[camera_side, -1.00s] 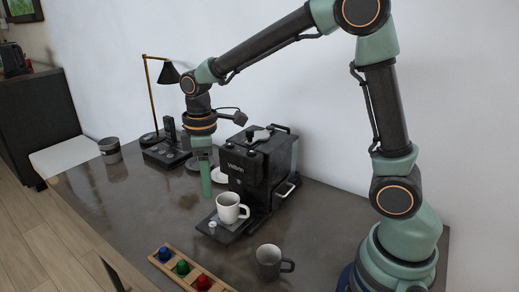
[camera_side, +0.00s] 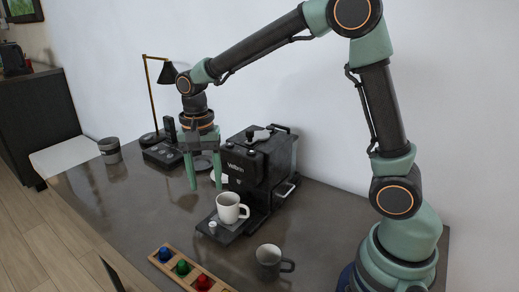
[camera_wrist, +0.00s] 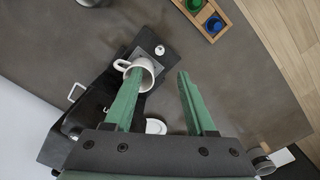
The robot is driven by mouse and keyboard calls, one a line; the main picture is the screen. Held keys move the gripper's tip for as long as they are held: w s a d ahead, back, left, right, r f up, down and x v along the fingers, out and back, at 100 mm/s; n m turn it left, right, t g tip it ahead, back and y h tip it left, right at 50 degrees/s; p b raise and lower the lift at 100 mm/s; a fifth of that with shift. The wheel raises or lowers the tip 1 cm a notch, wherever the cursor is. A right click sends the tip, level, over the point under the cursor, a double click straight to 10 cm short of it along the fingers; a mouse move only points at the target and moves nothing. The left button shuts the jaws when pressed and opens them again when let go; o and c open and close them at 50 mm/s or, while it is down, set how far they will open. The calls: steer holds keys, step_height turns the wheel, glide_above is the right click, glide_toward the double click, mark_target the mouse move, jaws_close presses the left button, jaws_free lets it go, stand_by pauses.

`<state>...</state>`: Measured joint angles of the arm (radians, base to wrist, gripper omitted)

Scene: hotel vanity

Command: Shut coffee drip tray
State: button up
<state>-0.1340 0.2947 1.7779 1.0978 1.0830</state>
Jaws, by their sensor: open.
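The black coffee machine (camera_side: 258,163) stands on the vanity top. Its drip tray (camera_side: 225,231) sticks out at the front, pulled open, with a small pale knob (camera_side: 212,227) at its front end. A white mug (camera_side: 230,207) stands on the tray. In the wrist view the tray (camera_wrist: 148,46), its knob (camera_wrist: 160,50) and the mug (camera_wrist: 142,72) show beyond my fingers; the left finger overlaps part of the mug in the picture. My gripper (camera_side: 204,187) is open and empty, pointing down above the counter, to the left of the machine and behind the tray's front end.
A dark grey mug (camera_side: 268,262) and a wooden holder with coloured pods (camera_side: 190,270) lie nearer the front. A telephone (camera_side: 167,155), a lamp (camera_side: 150,95) and a grey canister (camera_side: 110,150) stand at the back left. The counter left of the tray is clear.

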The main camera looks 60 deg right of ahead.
mark_target(212, 223)
step_height(212, 223, down, 12)
steer(key=m, duration=0.5)
steer(key=shift+s, duration=0.15)
stand_by(0.3)
jaws_close()
stand_by(1.3)
